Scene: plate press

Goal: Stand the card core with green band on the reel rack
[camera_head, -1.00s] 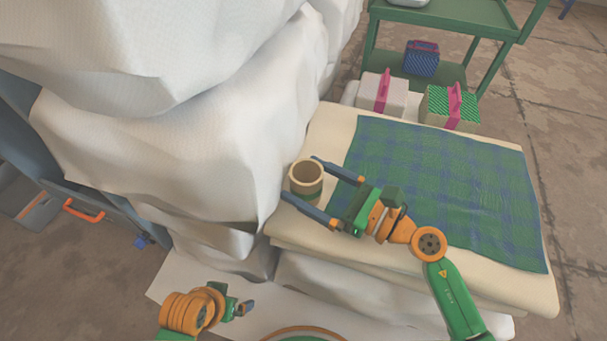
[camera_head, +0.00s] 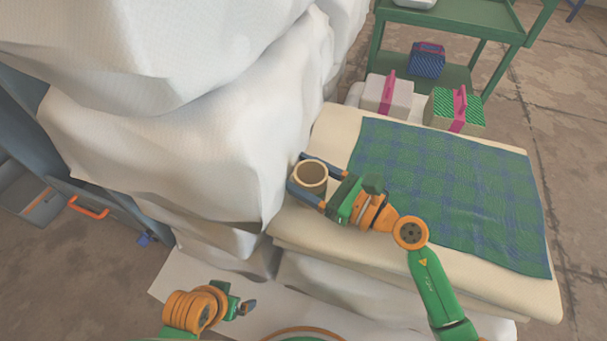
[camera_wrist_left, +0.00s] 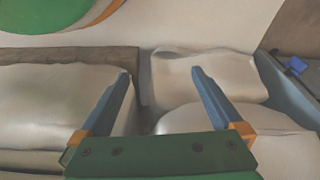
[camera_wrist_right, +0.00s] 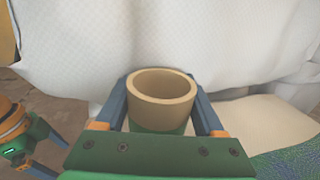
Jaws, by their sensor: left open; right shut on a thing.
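The card core (camera_head: 311,174) is a hollow tan cylinder standing upright on the cream bale's top, near its left edge. My right gripper (camera_head: 306,176) is shut on it from the right, a finger on either side. The core shows larger in the right wrist view (camera_wrist_right: 161,88), with a green band low on it, partly behind my gripper body. My left gripper (camera_head: 247,307) is low at the bottom of the head view, away from the core. In the left wrist view its fingers (camera_wrist_left: 160,75) are apart and empty. I cannot make out a reel rack.
Tall white wrapped bales (camera_head: 190,140) rise close on the left of the core. A green-blue plaid cloth (camera_head: 450,195) covers the right of the cream bale (camera_head: 330,130). Boxes with pink straps (camera_head: 386,95) and a green trolley (camera_head: 460,25) stand behind. An orange handle (camera_head: 88,207) is at left.

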